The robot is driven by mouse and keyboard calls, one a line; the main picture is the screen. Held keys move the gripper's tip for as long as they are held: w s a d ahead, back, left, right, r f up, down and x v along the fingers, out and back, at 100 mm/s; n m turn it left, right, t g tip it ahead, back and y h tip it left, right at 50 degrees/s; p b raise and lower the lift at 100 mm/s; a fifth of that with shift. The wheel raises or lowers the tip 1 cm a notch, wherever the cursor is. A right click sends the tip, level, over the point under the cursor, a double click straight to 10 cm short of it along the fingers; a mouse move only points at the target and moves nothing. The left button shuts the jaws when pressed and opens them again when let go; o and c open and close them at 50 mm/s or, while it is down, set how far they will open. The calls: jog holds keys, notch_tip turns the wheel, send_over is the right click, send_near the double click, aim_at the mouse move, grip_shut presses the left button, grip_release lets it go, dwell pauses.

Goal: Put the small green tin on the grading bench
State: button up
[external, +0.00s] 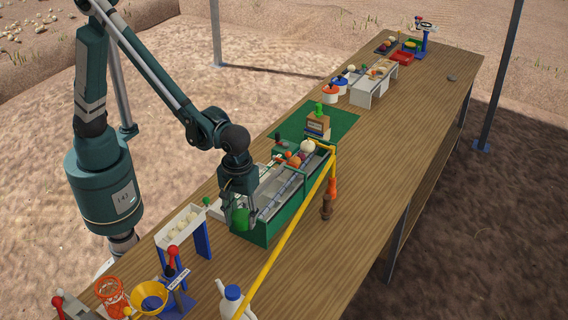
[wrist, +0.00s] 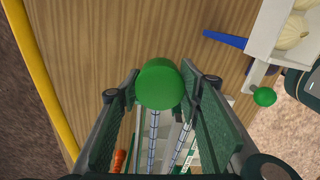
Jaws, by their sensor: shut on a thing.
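The small green tin (external: 240,218) is between the fingers of my gripper (external: 239,208), at the near end of the green-sided elevator trough (external: 262,238). In the wrist view the tin (wrist: 160,84) shows its round green end between the two finger pads, and my gripper (wrist: 160,92) is shut on it. The trough's rails run below it there. I cannot tell whether the tin touches the trough. A white bench-like stand (external: 365,97) with several small items stands farther up the table; it may be the grading bench, but no label is readable.
A yellow rail (external: 285,235) slants along the trough's right side. A white tray on blue legs (external: 181,226) holds pale onions to the left. A yellow funnel (external: 149,296) and a white jug (external: 232,302) are in front. The wooden table (external: 410,150) is clear on the right.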

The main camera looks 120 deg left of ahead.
aim_at(242, 214)
notch_tip(242, 214, up, 5)
jog(key=shift+f, duration=0.15)
jog(key=a+n, duration=0.2)
jog(key=a, duration=0.8)
jog(key=a+n, duration=0.2)
jog(key=a, duration=0.9)
jog(key=w+a+n, duration=0.1)
jog(key=a+n, duration=0.1)
jog(key=a, duration=0.8)
jog(key=shift+w+a, duration=0.1)
jog(key=shift+a, duration=0.15)
jog(key=s+a+n, duration=0.2)
jog(key=s+a, duration=0.2)
jog(key=a, duration=0.7)
jog(key=s+a+n, duration=0.3)
jog(key=s+a, duration=0.2)
jog(key=a, duration=0.6)
jog(key=s+a+n, duration=0.2)
jog(key=s+a, duration=0.2)
jog(key=a, duration=0.7)
jog(key=s+a+n, duration=0.4)
jog(key=s+a, duration=1.1)
jog(key=a, duration=0.1)
notch_tip(242, 214, down, 11)
jog(key=shift+s+f, duration=0.1)
jog(key=shift+f, duration=0.05)
